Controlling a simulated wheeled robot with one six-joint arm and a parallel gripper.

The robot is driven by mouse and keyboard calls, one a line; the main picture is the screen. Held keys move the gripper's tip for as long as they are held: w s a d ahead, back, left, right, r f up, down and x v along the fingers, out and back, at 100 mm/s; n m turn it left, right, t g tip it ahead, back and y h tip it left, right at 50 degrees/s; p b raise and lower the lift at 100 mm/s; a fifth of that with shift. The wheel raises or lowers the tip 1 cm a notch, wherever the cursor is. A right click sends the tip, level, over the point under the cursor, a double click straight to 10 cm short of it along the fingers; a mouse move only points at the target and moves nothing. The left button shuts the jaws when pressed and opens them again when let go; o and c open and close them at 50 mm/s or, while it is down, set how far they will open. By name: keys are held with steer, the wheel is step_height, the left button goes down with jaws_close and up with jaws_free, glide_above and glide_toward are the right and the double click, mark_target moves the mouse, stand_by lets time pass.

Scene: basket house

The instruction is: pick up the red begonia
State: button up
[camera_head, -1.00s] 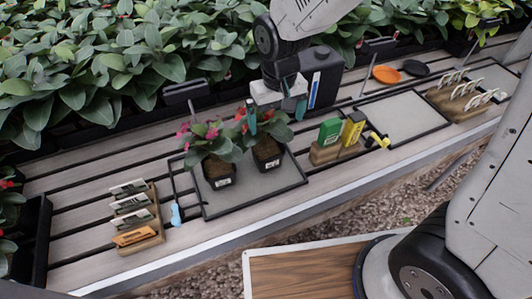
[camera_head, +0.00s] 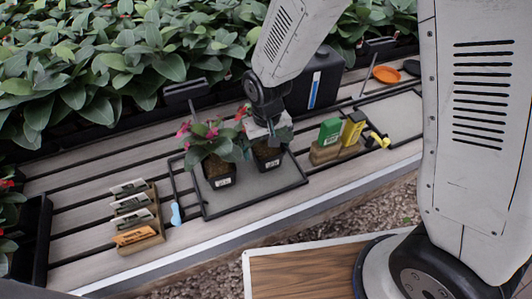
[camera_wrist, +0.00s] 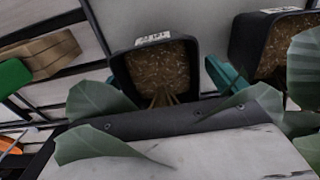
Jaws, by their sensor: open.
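The red begonia (camera_head: 240,114) stands in a black pot (camera_head: 268,157) on a grey tray, with its red flower showing at the left of my gripper. My gripper (camera_head: 268,138) is open, low over this plant, and hides most of its leaves in the head view. In the wrist view the soil-filled pot (camera_wrist: 155,72) is central, and a teal finger (camera_wrist: 226,76) reaches down on its right side. The other finger is mostly hidden by leaves, so I cannot tell whether the jaws touch the pot or stems.
A pink-flowered potted plant (camera_head: 218,172) stands close on the left. Seed packets in a wooden holder (camera_head: 335,148) stand to the right. A label rack (camera_head: 135,215) is at the left. A dark box (camera_head: 315,80) stands behind. The tray's grey surface (camera_head: 265,190) is clear in front.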

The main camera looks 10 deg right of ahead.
steer(key=c, duration=1.2)
steer(key=shift+r, duration=0.2)
